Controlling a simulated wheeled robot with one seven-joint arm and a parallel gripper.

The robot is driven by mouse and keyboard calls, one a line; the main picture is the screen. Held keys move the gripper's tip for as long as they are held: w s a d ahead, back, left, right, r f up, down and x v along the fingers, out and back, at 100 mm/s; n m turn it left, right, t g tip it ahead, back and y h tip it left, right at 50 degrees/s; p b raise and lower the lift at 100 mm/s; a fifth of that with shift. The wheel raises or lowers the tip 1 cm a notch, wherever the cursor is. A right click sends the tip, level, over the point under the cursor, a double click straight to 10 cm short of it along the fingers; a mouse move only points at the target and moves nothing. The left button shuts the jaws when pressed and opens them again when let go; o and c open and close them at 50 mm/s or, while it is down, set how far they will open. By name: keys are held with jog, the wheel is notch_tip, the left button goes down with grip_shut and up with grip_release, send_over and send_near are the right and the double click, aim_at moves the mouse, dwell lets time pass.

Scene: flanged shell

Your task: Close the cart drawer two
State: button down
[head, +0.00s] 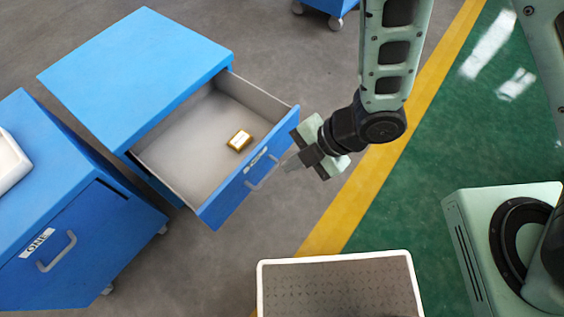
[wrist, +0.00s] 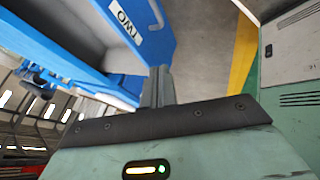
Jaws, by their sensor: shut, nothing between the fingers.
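The blue cart (head: 140,65) stands at the upper left in the head view, with its drawer (head: 215,145) pulled out. The drawer front (head: 245,180) bears a label and a grey handle (head: 262,176). The label reads "TWO" upside down in the wrist view (wrist: 128,28). In the wrist view the shut fingers (wrist: 157,88) point toward the drawer front. I cannot tell whether they touch it.
A second blue cart (head: 75,215), labelled "ONE", stands at the left with its drawer shut. A light-rimmed tray with a dark inside (head: 340,257) is at the bottom. Grey floor, a yellow line (head: 345,210) and green floor lie to the right of the drawer.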

jog(key=b, duration=0.1)
send_near(242, 175)
notch_tip(242, 175, down, 5)
jog(key=s, duration=0.3)
jog(key=shift+w+a+r, duration=0.2)
jog(key=shift+w+a, duration=0.4)
jog(key=shift+w+a+r, duration=0.2)
jog(key=shift+w+a, duration=0.4)
jog(key=shift+w, duration=0.05)
jog(key=shift+w+a, duration=0.2)
jog(key=shift+a, duration=0.05)
jog(key=shift+w+a, duration=0.1)
